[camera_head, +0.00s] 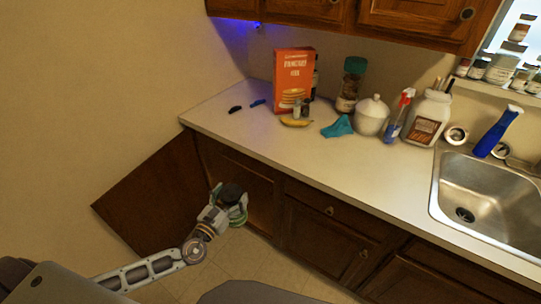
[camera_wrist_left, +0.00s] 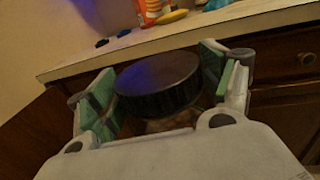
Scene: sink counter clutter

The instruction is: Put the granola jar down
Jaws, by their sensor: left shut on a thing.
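My left gripper (camera_head: 229,207) is low in front of the counter, by the open lower cabinet. It is shut on a jar with a wide black lid (camera_head: 232,192), which I take to be the granola jar. In the left wrist view, the black lid (camera_wrist_left: 158,84) sits between the two green-padded fingers, with a finger on each side. A little brownish jar body shows below the lid; most of the jar is hidden by the gripper. The jar is below the counter top (camera_head: 237,124), apart from it. My right gripper is not in view.
An open cabinet door (camera_head: 150,195) stands to the left of my gripper. On the counter are a pancake mix box (camera_head: 292,82), a banana (camera_head: 296,122), a teal-lidded jar (camera_head: 350,85), a teal cloth (camera_head: 338,127) and a white pot (camera_head: 371,117). The counter's front left is clear.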

